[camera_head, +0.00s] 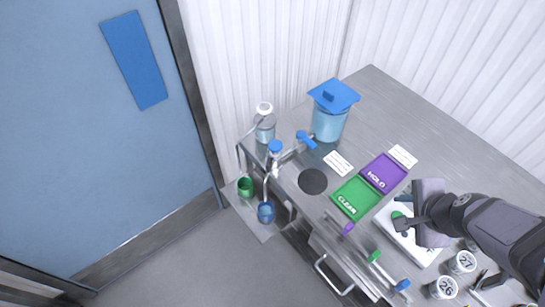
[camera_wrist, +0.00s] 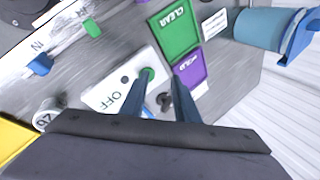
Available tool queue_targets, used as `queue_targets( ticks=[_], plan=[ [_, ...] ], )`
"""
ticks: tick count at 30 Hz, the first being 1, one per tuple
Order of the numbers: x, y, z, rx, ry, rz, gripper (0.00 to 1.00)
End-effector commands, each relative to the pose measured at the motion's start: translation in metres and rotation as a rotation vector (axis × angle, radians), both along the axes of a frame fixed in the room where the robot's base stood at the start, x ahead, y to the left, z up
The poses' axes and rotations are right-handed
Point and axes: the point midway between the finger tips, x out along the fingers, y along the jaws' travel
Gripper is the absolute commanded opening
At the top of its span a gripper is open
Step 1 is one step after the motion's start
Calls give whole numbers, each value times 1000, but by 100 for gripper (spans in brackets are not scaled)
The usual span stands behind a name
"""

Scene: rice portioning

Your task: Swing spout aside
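A metal spout (camera_head: 281,159) with blue fittings (camera_head: 305,139) stands at the left edge of the steel counter, by the light-blue lidded container (camera_head: 329,124). A thin pipe runs down from it toward a blue cup (camera_head: 265,212) on a low shelf. The spout's exact direction is too small to tell. My gripper (camera_head: 402,221) is far to the right of the spout, over a white switch panel (camera_head: 417,250). In the wrist view my gripper (camera_wrist: 160,80) has its two fingers apart, with nothing held, above the white panel marked OFF (camera_wrist: 108,98) and its green button (camera_wrist: 148,74).
A green CLEAR tray (camera_head: 356,196) and a purple HOLD tray (camera_head: 383,172) lie between my gripper and the spout. A green cup (camera_head: 245,187) stands beside the blue cup. Numbered white jars (camera_head: 462,262) stand at the lower right. The counter's back is clear.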

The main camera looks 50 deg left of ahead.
Motion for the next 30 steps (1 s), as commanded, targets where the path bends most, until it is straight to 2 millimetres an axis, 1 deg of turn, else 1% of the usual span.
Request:
queue_targets(
  ticks=[1,2,3,4,5,6,8,9,11,12,14,15,19,21,24,27,30],
  plan=[
    [1,36,9,72,8,-73,28],
    [2,55,12,120,15,-133,28],
    [2,80,18,183,28,-210,28],
    [2,98,22,231,41,-271,28],
    [-1,116,25,276,57,-330,28],
    [-5,138,29,336,80,-411,28],
    [-14,170,35,424,121,-532,28],
    [-23,189,37,479,153,-615,28],
    [-38,215,40,556,202,-737,28],
    [-50,231,41,605,237,-819,28],
    [-70,251,41,670,287,-942,28],
    [-84,261,40,709,319,-1020,28],
    [-129,282,34,807,404,-1247,28],
    [-150,287,30,844,436,-1343,28],
    [-172,289,25,882,465,-1447,28],
    [-185,288,22,904,479,-1511,28],
    [-190,288,21,913,487,-1537,28]
  ],
)
